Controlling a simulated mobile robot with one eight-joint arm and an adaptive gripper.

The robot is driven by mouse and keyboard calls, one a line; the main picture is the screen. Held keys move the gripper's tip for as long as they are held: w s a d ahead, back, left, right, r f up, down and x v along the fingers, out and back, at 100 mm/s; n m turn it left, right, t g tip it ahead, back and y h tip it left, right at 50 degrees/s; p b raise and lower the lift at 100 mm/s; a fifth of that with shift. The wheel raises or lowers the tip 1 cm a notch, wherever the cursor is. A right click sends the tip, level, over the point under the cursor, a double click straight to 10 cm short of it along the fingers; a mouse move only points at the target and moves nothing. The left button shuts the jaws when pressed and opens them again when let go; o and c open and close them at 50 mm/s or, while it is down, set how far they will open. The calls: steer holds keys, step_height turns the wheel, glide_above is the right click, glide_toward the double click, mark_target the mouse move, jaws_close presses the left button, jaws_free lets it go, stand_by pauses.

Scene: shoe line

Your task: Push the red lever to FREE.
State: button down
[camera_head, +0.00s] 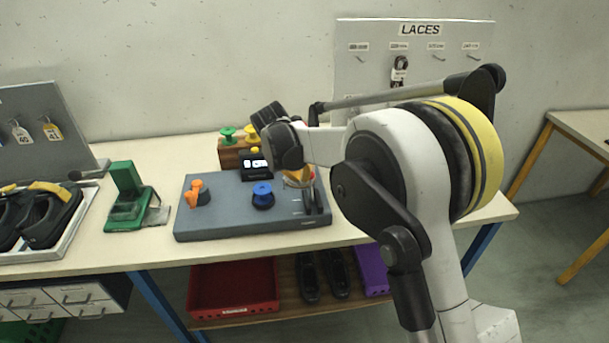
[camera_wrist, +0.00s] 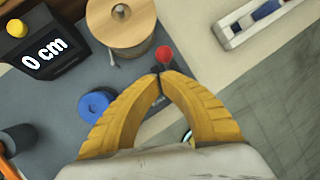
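The red lever's round knob (camera_wrist: 165,53) shows in the wrist view just beyond my fingertips. My gripper (camera_wrist: 160,76) has its two yellow fingers arched together, with their tips meeting right beside the knob. Whether they touch it I cannot tell. The lever's stem is mostly hidden, and no FREE marking is readable. In the head view my gripper (camera_head: 299,179) is pointed down over the right end of the grey panel (camera_head: 250,226). The lever's red knob cannot be made out there.
The panel carries a blue knob (camera_head: 263,195) and an orange knob (camera_head: 197,194). A green device (camera_head: 128,199) stands left of the panel.

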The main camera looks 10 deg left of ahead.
steer(key=w+p+v, duration=0.1)
steer(key=p+v, duration=0.2)
steer(key=v, duration=0.8)
steer(key=shift+a+r, duration=0.25)
